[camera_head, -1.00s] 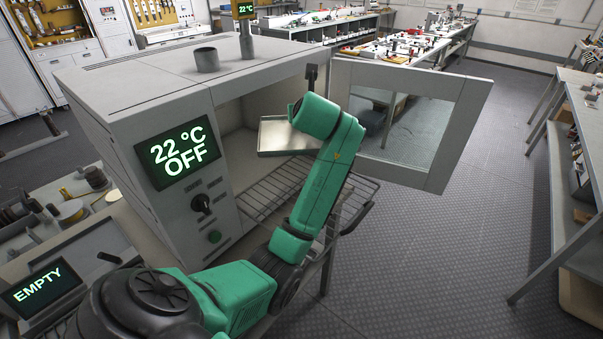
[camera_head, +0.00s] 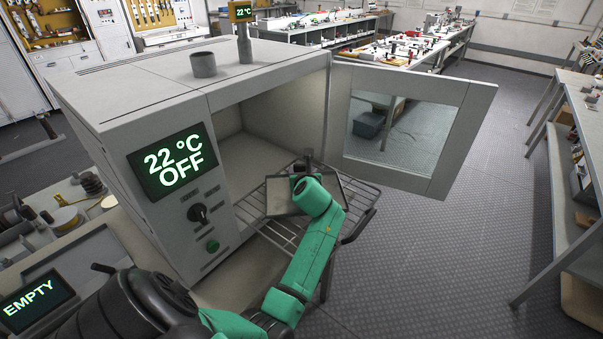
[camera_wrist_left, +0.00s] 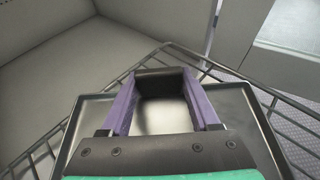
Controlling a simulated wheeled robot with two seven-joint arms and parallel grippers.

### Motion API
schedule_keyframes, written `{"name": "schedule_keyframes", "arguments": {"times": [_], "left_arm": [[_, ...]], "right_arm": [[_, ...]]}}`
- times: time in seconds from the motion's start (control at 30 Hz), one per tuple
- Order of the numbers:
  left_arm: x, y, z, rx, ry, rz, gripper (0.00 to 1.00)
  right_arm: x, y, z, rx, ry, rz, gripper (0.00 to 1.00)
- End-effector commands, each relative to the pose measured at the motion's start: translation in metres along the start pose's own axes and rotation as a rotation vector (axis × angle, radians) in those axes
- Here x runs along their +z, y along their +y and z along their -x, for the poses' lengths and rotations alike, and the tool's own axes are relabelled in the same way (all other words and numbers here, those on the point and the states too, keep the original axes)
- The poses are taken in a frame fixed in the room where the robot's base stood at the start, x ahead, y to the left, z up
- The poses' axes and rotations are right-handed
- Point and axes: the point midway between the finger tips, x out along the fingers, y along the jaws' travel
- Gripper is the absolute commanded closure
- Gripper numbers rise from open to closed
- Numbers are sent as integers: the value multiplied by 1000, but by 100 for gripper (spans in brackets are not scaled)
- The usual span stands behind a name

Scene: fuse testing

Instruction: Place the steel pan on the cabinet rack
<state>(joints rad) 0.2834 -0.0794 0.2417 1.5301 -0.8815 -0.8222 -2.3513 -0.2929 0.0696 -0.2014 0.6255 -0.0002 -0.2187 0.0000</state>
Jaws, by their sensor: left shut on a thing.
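The steel pan (camera_head: 281,197) is a shallow grey rectangular tray, partly hidden behind my left arm in the head view. My left gripper (camera_head: 303,176) is shut on the pan, over the wire cabinet rack (camera_head: 364,208) in front of the open chamber. In the left wrist view, the purple-sided fingers (camera_wrist_left: 163,95) are over the pan (camera_wrist_left: 90,112), and rack wires (camera_wrist_left: 290,103) run around its far and side edges. The pan looks roughly level, at or just above the wires; I cannot tell if it touches them. My right gripper is not in view.
The grey cabinet (camera_head: 160,110) reads 22 °C OFF, and its chamber (camera_head: 255,150) looks empty. Its windowed door (camera_head: 415,180) stands open to the right of the rack. A display reading EMPTY (camera_head: 38,302) is at lower left.

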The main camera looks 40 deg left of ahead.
Motion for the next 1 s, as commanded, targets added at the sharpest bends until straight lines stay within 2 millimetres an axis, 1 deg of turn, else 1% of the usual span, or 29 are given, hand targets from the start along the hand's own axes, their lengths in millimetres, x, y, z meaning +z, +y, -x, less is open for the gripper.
{"name": "schedule_keyframes", "arguments": {"times": [0.07,0.27,0.3,0.33,0.37,0.63,0.77,0.87,0.97,1.0], "left_arm": [[-4,0,-2,-1,-4,1,100],[-3,0,-2,-1,-5,1,100],[-5,0,-2,0,-1,0,22],[-5,0,-2,0,-1,0,11],[-4,0,-2,0,-1,0,8],[-4,0,-2,0,-1,1,8],[-4,0,5,0,-2,0,8],[-4,0,19,0,-2,1,8],[-5,0,40,-1,-2,0,8],[-5,0,51,-1,-2,1,8]], "right_arm": [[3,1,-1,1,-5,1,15],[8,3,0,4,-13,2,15],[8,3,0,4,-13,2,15],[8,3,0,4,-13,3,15],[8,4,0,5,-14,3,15],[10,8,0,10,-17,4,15],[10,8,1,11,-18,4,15],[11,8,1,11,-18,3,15],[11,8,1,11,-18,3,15],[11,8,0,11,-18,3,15]]}}
